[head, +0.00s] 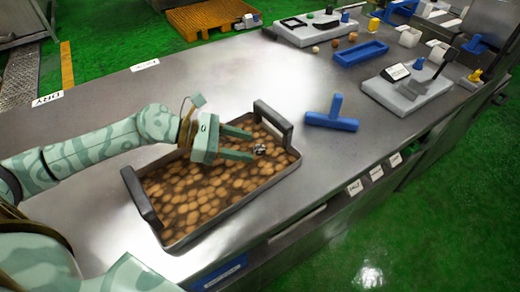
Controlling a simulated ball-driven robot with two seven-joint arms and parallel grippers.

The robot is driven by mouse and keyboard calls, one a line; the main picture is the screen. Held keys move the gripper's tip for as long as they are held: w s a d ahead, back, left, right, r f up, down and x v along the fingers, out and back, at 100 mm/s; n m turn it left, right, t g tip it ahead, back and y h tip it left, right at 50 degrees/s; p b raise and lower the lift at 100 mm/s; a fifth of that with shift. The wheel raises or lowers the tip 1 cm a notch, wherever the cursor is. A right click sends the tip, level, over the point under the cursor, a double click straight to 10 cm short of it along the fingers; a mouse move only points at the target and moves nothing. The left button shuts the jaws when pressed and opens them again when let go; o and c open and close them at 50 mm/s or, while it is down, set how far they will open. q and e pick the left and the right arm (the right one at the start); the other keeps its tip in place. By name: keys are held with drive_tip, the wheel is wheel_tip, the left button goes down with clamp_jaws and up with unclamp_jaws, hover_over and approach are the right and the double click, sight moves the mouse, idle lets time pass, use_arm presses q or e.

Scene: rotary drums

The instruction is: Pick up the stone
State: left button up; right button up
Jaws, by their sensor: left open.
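A small grey, speckled stone (260,150) lies on the brown, potato-like lumps in a dark-handled metal tray (173,242). My left gripper (252,146) reaches over the tray from the left. Its two pale green fingers are apart, and no object shows held between them. The stone is at the fingertips, close to the nearer finger; I cannot tell whether they touch. My right gripper is not in view.
The tray's upright handles (273,120) stand at both ends. A blue T-shaped tool (333,115) lies right of the tray. A blue tray (361,53) and a scale (408,92) stand farther right. Bare metal table (230,75) lies behind the tray.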

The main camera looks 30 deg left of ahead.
sight(259, 150)
use_arm(q)
drive_tip(key=shift+x, duration=1.2)
drive_tip(key=shift+c, duration=0.3)
drive_tip(key=c, duration=1)
drive_tip(key=shift+r, duration=0.1)
